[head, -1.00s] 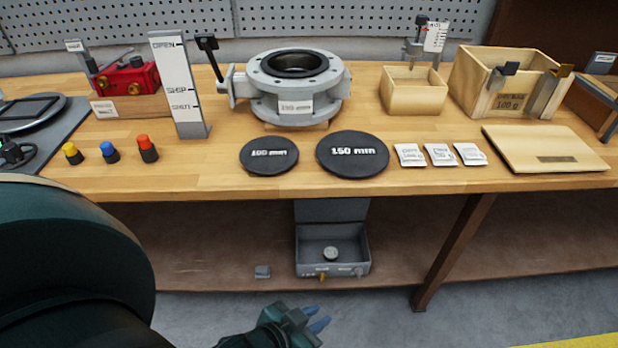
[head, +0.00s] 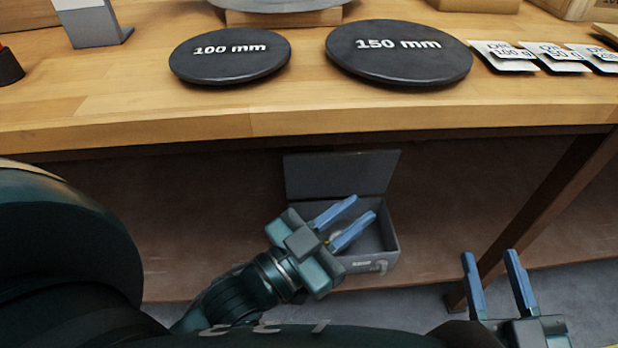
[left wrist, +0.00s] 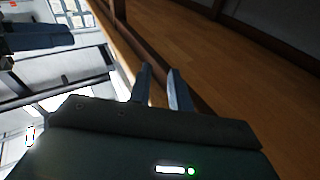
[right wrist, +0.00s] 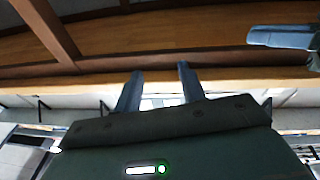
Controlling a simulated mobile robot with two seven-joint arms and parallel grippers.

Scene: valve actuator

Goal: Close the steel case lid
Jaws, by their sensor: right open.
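The grey steel case (head: 386,250) sits on the lower shelf under the bench. Its lid (head: 338,173) stands open, raised at the back of the case. My left gripper (head: 348,220) is open, with its two blue fingers apart and empty, in front of the case opening in the head view. It hides much of the interior and the case's left side. I cannot tell whether it touches the case. My right gripper (head: 490,272) is open and empty, to the right of the case and lower in the head view. Its parted fingers also show in the right wrist view (right wrist: 157,85).
The bench top's front edge (head: 250,122) overhangs the shelf above the case. Two black discs (head: 230,56) (head: 400,52) and several labelled packets (head: 505,55) lie on the bench. A dark bench leg (head: 545,205) stands right of the case. The lower shelf (head: 215,200) looks clear left of the case.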

